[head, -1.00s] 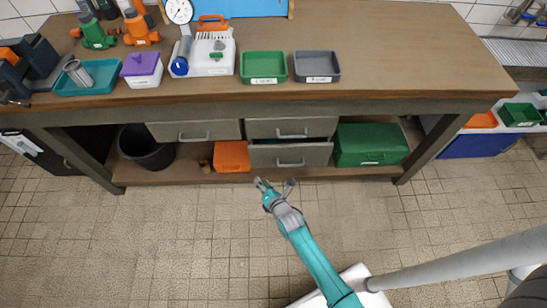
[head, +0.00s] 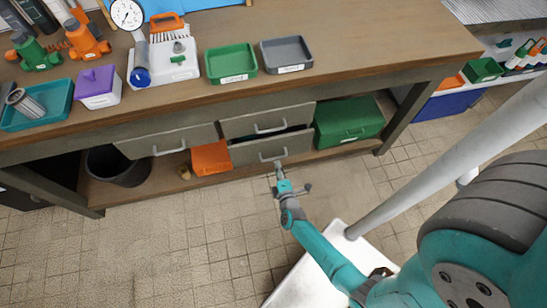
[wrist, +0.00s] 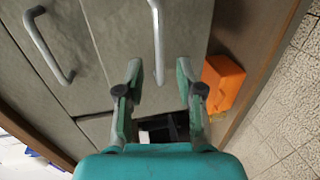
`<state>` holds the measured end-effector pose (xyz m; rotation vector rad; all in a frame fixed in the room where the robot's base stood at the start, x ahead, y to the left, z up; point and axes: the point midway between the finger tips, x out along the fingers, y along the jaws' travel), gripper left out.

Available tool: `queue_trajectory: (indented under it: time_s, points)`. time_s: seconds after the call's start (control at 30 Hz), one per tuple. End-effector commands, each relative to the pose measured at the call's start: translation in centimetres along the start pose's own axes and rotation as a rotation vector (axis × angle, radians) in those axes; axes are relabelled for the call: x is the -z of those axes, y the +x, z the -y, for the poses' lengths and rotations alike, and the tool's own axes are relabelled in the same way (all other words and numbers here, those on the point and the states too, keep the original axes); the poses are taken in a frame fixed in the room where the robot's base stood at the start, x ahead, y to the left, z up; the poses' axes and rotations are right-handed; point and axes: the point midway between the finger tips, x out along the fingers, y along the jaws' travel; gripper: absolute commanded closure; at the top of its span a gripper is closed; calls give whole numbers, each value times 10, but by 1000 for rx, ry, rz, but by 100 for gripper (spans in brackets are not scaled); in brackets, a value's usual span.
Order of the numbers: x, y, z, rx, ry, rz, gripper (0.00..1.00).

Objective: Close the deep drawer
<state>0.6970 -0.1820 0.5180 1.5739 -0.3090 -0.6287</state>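The deep drawer (head: 272,147) is the lower grey drawer under the workbench. It stands partly out, with a dark gap along its top edge below the upper drawer (head: 268,120). Its metal bar handle (head: 273,157) is on the front. In the head view my gripper (head: 291,178) is low, just in front of this drawer. In the wrist view my gripper (wrist: 160,72) is open, with a bar handle (wrist: 158,40) ahead between the finger lines. I see nothing held, and cannot tell whether a finger touches the drawer front.
An orange box (head: 210,158) is left of the deep drawer and a green case (head: 348,122) is right of it. Another drawer (head: 168,141) is at upper left, above a black bin (head: 118,166). The workbench top (head: 370,45) overhangs. Tiled floor (head: 190,250) in front is clear.

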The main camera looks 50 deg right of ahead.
Motion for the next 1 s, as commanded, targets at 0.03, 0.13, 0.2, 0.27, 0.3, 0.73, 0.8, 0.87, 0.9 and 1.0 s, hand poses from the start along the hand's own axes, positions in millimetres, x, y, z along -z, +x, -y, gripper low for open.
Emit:
queue_trajectory:
  time_s: [0.03, 0.13, 0.2, 0.27, 0.3, 0.73, 0.8, 0.87, 0.9, 1.0]
  points:
    - [-1, 11, -1, -1, 1, 3, 63]
    - [0, 27, -1, -1, 0, 1, 63]
    - [0, 38, -1, 0, 0, 1, 63]
    - [0, 44, 0, 1, -1, 0, 63]
    - [0, 49, 0, 0, -1, 0, 63]
    - [0, 63, 0, 1, -1, -2, 63]
    - [0, 63, 0, 1, -1, -2, 63]
    - [0, 63, 0, 1, -1, -2, 71]
    - [0, 63, 0, 1, -1, -2, 81]
    - [0, 62, 0, 1, -1, -2, 100]
